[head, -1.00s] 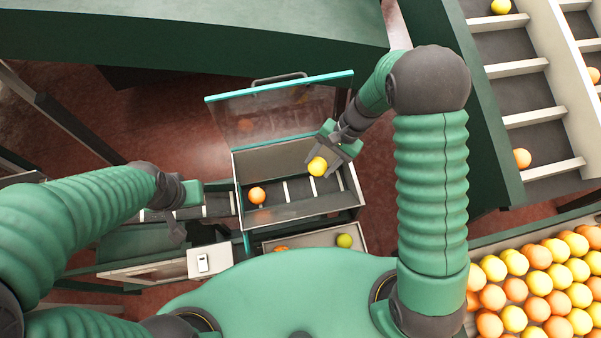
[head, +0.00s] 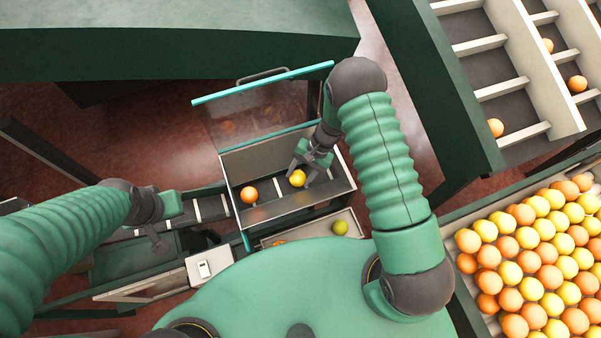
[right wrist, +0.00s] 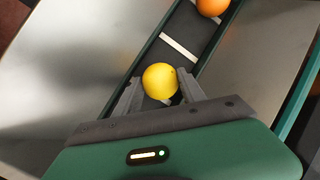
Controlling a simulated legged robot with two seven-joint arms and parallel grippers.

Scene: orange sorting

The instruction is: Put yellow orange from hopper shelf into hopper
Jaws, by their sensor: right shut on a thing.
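My right gripper (head: 304,170) is shut on a yellow orange (head: 298,178), which also shows between its fingers in the right wrist view (right wrist: 160,81). It holds the fruit inside or just above the open hopper (head: 335,183), over the slatted belt strip at its bottom. An orange-coloured fruit (head: 249,194) lies in the hopper to the left, and shows at the top of the right wrist view (right wrist: 212,5). The hopper shelf (head: 318,228) is in front of the hopper, with a greenish-yellow fruit (head: 340,228) and a partly hidden orange one. My left gripper (head: 160,225) is left of the hopper, its fingers unclear.
The hopper's clear lid (head: 262,108) stands raised behind it. A crate of many orange and yellow fruits (head: 460,260) is at the lower right. A slatted conveyor (head: 490,70) with a few fruits runs at the upper right. A white box (head: 208,268) is at the front left.

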